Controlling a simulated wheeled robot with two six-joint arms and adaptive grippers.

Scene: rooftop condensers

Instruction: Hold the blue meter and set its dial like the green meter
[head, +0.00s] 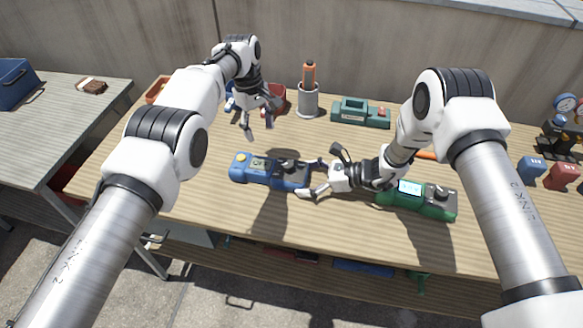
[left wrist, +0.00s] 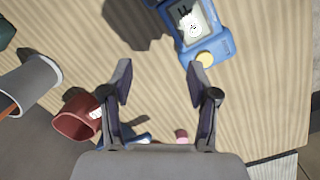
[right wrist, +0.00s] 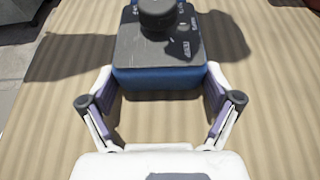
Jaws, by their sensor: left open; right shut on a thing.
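The blue meter (head: 263,176) lies on the table with a yellow button, a small display and a dark dial at its right end. My right gripper (head: 307,178) is shut on that end; the right wrist view shows its fingers at both sides of the blue meter (right wrist: 160,82), with the black dial on top. The green meter (head: 423,209) lies to the right, with a lit display and a dark dial; my right arm partly covers it. Dial readings are too small to tell. My left gripper (head: 259,128) is open and empty above the table, behind the blue meter.
At the back stand a red cup (head: 275,95), a grey holder (head: 308,102) with an orange-handled tool, and a green case (head: 360,113). Blue (head: 531,169) and red (head: 563,176) blocks lie at the right. The table in front of the blue meter is clear.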

